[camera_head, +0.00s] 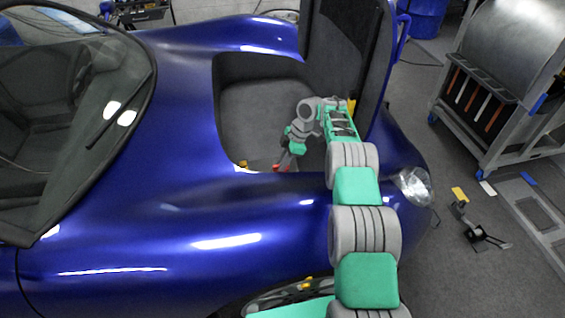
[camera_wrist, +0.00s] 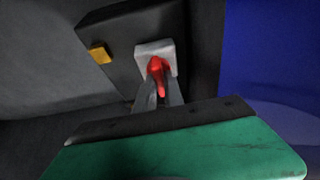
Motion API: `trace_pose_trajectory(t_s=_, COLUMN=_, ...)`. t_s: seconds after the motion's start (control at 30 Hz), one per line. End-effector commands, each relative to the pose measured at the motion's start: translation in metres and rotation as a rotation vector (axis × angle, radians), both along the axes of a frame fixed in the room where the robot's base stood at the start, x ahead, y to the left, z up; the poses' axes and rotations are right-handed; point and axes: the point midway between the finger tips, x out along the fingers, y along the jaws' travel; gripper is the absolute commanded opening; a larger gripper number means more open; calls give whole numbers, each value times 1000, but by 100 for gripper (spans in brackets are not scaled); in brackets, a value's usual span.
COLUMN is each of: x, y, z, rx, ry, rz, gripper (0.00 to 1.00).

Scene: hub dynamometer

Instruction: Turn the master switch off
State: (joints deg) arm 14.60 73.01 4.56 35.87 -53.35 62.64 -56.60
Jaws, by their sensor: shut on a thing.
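The master switch is a red key-like handle (camera_wrist: 158,72) on a light grey square plate (camera_wrist: 150,50), fixed to a dark box (camera_wrist: 115,50). My gripper (camera_wrist: 158,95) is shut on the red handle in the wrist view, with a finger on each side of it. In the head view my arm reaches into the open front compartment of the blue car, and my gripper (camera_head: 280,164) is low near the compartment's near edge. A small red part shows there. The marking of the switch position cannot be read.
The blue car body (camera_head: 180,150) surrounds the compartment (camera_head: 265,105). Its raised lid (camera_head: 345,60) stands close to my arm. A yellow part (camera_wrist: 100,53) sits on the dark box.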

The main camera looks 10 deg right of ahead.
Motion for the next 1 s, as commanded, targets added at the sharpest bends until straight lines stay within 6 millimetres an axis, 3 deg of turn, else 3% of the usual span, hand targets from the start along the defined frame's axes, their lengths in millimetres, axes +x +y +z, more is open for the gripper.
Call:
trace_pose_trajectory(t_s=0.17, x=-1, y=1, z=0, rx=0, ry=1, rz=4, gripper=0)
trace_pose_trajectory(t_s=0.2, x=-1, y=1, z=0, rx=0, ry=1, rz=4, gripper=13)
trace_pose_trajectory(t_s=0.47, x=0, y=0, z=0, rx=0, ry=1, rz=1, gripper=35)
trace_pose_trajectory(t_s=0.73, x=0, y=-1, z=3, rx=0, ry=0, rz=1, gripper=35)
trace_pose_trajectory(t_s=0.87, x=0, y=-7, z=20, rx=0, ry=-1, rz=1, gripper=35)
trace_pose_trajectory(t_s=1.0, x=0, y=-19, z=54, rx=1, ry=1, rz=-1, gripper=35)
